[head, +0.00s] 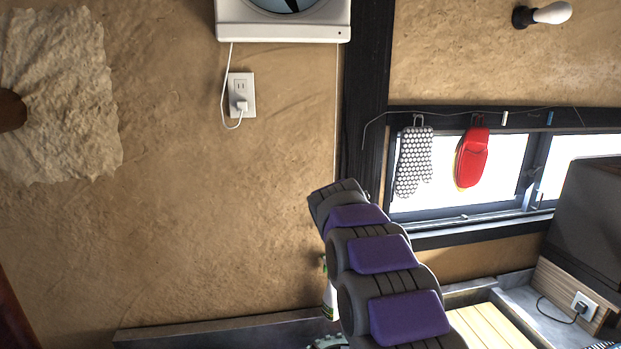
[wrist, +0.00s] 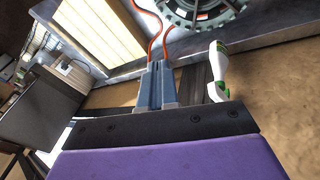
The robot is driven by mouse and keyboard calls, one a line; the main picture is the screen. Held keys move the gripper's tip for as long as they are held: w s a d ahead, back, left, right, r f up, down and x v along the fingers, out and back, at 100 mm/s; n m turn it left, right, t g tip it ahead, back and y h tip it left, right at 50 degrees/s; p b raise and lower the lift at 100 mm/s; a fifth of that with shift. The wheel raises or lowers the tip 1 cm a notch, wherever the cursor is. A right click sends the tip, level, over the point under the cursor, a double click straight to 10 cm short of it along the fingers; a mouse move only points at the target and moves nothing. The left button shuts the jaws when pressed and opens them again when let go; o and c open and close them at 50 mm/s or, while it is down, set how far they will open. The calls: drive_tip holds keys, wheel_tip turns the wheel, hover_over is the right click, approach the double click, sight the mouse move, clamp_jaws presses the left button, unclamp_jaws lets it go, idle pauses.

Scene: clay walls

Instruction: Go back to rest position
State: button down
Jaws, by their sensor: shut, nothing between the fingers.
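My gripper (wrist: 158,68) shows in the wrist view as two blue-grey fingers side by side, shut with nothing between them. Two thin orange lines run past the fingertips toward the upper edge. In the head view my purple and grey arm rises from the bottom, leaning left, in front of the wall. The gripper's fingers cannot be made out in the head view.
In the head view are a window (head: 460,170) with hanging mitts (head: 472,157), an outlet (head: 241,94) and a wooden board (head: 490,328).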

drive_tip(key=s+d+n+g+y+b, duration=0.1)
drive_tip(key=s+d, duration=0.1)
drive_tip(key=s, duration=0.9)
drive_tip(key=s+d+g+y, duration=0.1)
drive_tip(key=s+d, duration=0.2)
drive_tip(key=s, duration=0.8)
drive_tip(key=s+a+f+g+y, duration=0.1)
drive_tip(key=s+f, duration=0.2)
drive_tip(key=s, duration=0.9)
drive_tip(key=s+a+f+y+b, duration=0.1)
drive_tip(key=s+f, duration=0.3)
drive_tip(key=s, duration=0.9)
drive_tip(key=shift+s+a+n+g, duration=0.15)
drive_tip(key=shift+a+n+g, duration=0.25)
drive_tip(key=shift+a, duration=0.15)
drive_tip(key=shift+d, duration=0.25)
